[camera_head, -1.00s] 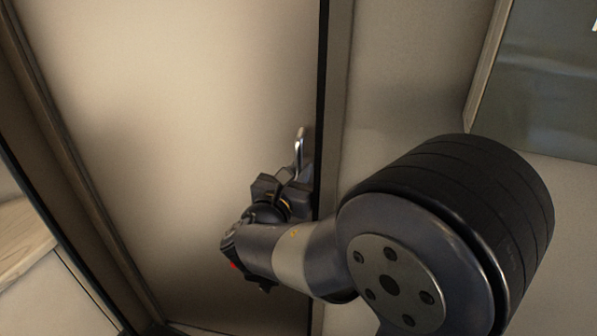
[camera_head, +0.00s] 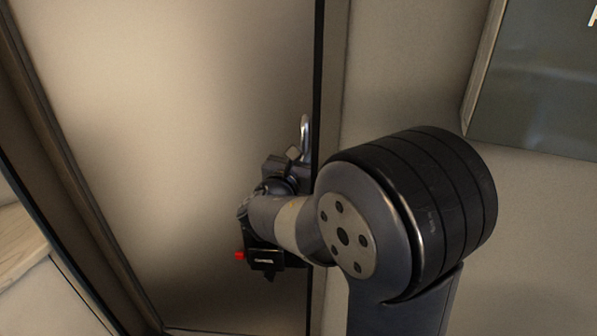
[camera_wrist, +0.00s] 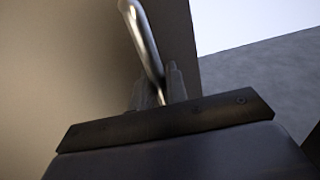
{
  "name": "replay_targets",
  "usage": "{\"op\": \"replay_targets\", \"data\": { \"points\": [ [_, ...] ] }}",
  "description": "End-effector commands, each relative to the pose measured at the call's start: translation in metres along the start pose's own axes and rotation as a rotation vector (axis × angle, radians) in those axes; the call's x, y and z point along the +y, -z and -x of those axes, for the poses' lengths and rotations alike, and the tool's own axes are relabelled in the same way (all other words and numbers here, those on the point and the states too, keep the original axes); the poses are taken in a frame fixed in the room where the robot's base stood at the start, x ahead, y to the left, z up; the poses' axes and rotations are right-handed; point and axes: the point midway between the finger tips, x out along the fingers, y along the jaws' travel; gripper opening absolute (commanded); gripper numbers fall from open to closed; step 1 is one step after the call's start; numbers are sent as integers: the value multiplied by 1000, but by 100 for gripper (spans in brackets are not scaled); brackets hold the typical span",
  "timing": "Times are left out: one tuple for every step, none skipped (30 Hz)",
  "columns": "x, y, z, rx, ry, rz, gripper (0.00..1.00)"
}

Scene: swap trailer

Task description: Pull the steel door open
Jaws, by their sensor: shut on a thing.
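The steel door (camera_head: 190,150) is a plain beige panel filling the left half of the head view. Its bright metal handle (camera_head: 305,130) stands upright near the door's right edge. My gripper (camera_head: 297,160) is shut on the lower part of the handle. In the wrist view the handle (camera_wrist: 140,35) runs down between my two fingers (camera_wrist: 162,85), with the door face (camera_wrist: 60,70) at left. My wrist and arm hide the lower right part of the door. A dark strip runs along the door's right edge; I cannot tell how far the door stands open.
A beige wall (camera_head: 400,75) with a dark framed panel (camera_head: 540,85) lies right of the door. A dark frame edge runs down the left side, with a wooden surface (camera_head: 22,245) at the lower left.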

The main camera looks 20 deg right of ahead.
Motion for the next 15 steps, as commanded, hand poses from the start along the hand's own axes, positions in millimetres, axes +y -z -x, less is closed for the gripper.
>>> {"op": "replay_targets", "data": {
  "points": [
    [2,1,-11,0,0,-2,0],
    [4,1,-16,-1,-1,-2,0],
    [4,0,-21,-1,-1,-1,0],
    [5,0,-24,-1,-2,-1,0],
    [6,0,-27,-1,-3,-1,0],
    [6,0,-29,0,-4,-1,0],
    [6,0,-30,0,-4,0,0],
    [6,0,-30,0,-4,0,0],
    [6,0,-31,0,-4,0,0],
    [6,0,-30,0,-4,0,0],
    [6,0,-30,0,-4,0,0],
    [6,0,-30,0,-4,0,0],
    [6,0,-30,0,-4,0,0],
    [6,0,-30,0,-4,1,0],
    [6,0,-30,0,-4,1,0]
  ]
}}
